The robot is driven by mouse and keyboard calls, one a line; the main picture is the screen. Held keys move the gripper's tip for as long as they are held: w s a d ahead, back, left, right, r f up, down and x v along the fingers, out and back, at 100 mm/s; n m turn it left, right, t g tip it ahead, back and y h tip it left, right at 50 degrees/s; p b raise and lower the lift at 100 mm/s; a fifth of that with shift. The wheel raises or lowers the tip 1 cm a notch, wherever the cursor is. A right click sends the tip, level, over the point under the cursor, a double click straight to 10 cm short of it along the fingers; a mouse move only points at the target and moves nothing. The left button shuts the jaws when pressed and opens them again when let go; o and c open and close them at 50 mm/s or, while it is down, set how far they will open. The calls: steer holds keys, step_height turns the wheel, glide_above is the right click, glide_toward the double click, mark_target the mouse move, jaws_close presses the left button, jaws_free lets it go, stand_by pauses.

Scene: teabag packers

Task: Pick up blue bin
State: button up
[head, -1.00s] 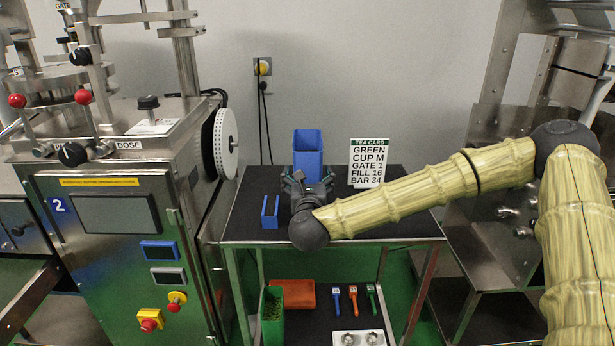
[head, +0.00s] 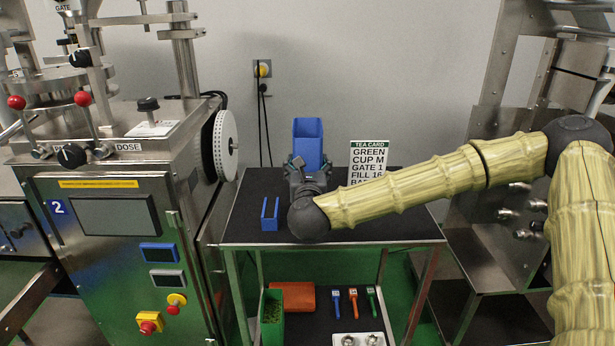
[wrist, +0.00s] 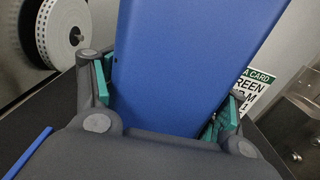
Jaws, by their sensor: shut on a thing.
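The blue bin (head: 308,142) is a tall open-topped blue box above the back of the dark-topped table. In the wrist view the blue bin (wrist: 188,60) fills the middle, tilted a little in the picture. My gripper (wrist: 172,112) has its two green-padded fingers on either side of the bin, shut on it. In the head view my gripper (head: 308,168) is in front of the bin and hides its lower part. I cannot clearly see how far the bin's base is above the table.
A small blue holder (head: 270,214) stands left of my gripper on the table (head: 400,228). A tea card (head: 368,158) stands to the right, partly behind my arm. A steel machine with a white dial (head: 226,145) is close on the left. The wall is behind.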

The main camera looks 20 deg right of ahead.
steer(key=r+v, duration=0.1)
steer(key=v, duration=1.4)
steer(key=shift+s+r, duration=0.2)
steer(key=shift+s, duration=0.2)
steer(key=shift+a, duration=0.25)
